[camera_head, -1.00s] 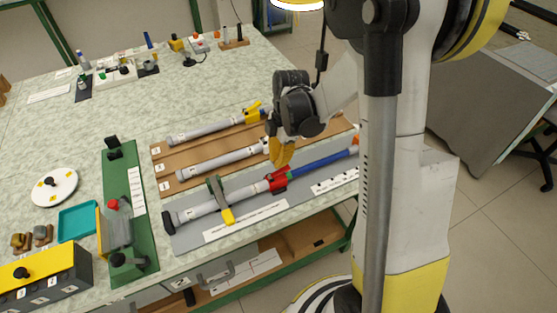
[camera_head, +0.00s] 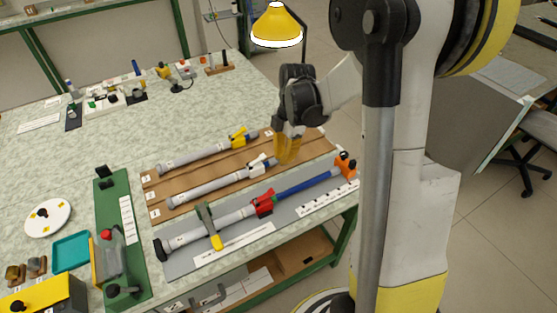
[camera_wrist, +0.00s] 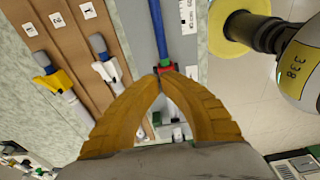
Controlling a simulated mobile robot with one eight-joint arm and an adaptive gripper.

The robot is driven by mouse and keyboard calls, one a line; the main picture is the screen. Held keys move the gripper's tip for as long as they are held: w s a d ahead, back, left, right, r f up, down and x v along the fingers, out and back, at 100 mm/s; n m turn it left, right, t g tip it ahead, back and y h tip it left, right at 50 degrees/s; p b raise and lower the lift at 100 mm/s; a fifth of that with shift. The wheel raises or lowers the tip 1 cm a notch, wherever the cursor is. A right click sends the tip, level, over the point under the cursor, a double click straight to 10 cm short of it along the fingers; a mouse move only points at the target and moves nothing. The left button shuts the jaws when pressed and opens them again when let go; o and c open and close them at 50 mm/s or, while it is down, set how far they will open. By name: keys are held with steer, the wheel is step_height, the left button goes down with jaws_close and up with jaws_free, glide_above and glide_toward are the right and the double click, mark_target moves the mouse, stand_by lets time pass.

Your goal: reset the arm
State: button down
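My gripper (camera_head: 284,162) hangs from my arm over the right part of the wooden board (camera_head: 205,168), pointing down. Its two yellow fingers also show in the wrist view (camera_wrist: 161,74), their tips together with nothing seen between them. A rod with a red clamp (camera_head: 263,204), a blue section (camera_head: 305,182) and an orange end piece (camera_head: 345,165) lies on the grey panel, apart from my gripper. In the wrist view the fingertips overlap the red part in the picture. Two grey rods (camera_head: 195,157) (camera_head: 215,184) lie on the wooden board; the nearer one's right end is close to the fingers in the picture.
A green fixture (camera_head: 117,215), teal tray (camera_head: 71,251) and white disc (camera_head: 47,218) stand at the left. A yellow lamp (camera_head: 276,25) is behind my arm. Small tools line the back of the bench. The bench's middle left is clear.

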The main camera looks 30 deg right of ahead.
stand_by(0.4)
steer(key=s+a+r+m+t+h, duration=0.1)
steer(key=s+a+r+m+t, duration=0.6)
steer(key=s+a+r+m, duration=0.4)
steer(key=shift+s+a+r+m+h+b, duration=0.35)
steer(key=shift+s+r+m, duration=1.1)
steer(key=shift+m, duration=1.95)
steer(key=shift+s+f, duration=0.1)
steer(key=shift+f, duration=0.05)
